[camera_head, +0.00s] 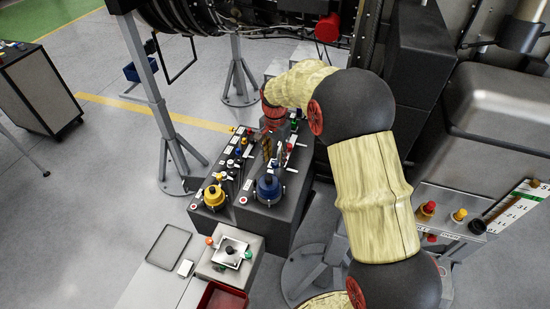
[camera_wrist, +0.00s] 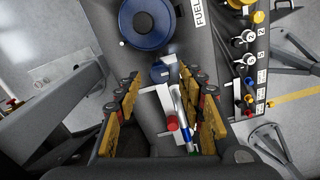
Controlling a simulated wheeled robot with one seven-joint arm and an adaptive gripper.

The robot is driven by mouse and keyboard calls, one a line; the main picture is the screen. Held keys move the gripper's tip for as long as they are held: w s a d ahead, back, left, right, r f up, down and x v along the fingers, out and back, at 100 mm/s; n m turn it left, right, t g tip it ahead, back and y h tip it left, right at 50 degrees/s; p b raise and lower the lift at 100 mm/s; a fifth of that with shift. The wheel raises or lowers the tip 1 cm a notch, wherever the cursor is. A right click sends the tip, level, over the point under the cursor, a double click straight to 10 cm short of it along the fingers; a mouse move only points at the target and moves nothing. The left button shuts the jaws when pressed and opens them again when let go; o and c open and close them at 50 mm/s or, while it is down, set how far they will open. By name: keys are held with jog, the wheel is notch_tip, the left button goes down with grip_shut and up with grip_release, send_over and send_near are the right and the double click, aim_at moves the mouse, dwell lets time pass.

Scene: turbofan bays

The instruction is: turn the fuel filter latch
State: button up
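In the wrist view a blue round cap (camera_wrist: 150,22), apparently the fuel filter, sits beside a label reading FUEL (camera_wrist: 199,12). Below it is a white bracket (camera_wrist: 150,104) with a blue knob, a silver bar (camera_wrist: 184,106) and a red knob (camera_wrist: 172,123); this looks like the latch, though I cannot tell which part turns. My gripper (camera_wrist: 162,82) is open, its yellow-padded fingers on either side of the bracket, with gaps showing. In the head view the blue cap (camera_head: 268,187) stands on the dark box, with my gripper (camera_head: 274,150) just behind it, partly blending into the controls.
A neighbouring dark panel (camera_head: 228,165) carries a yellow cap (camera_head: 214,196) and several small knobs and switches. A grey box with a joystick (camera_head: 231,254) and a red tray (camera_head: 222,298) stand in front. Stand legs rise nearby. Open floor (camera_head: 120,200) lies to the left.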

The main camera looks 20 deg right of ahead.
jog(key=shift+f, duration=0.85)
jog(key=shift+c, duration=1.3)
grip_shut()
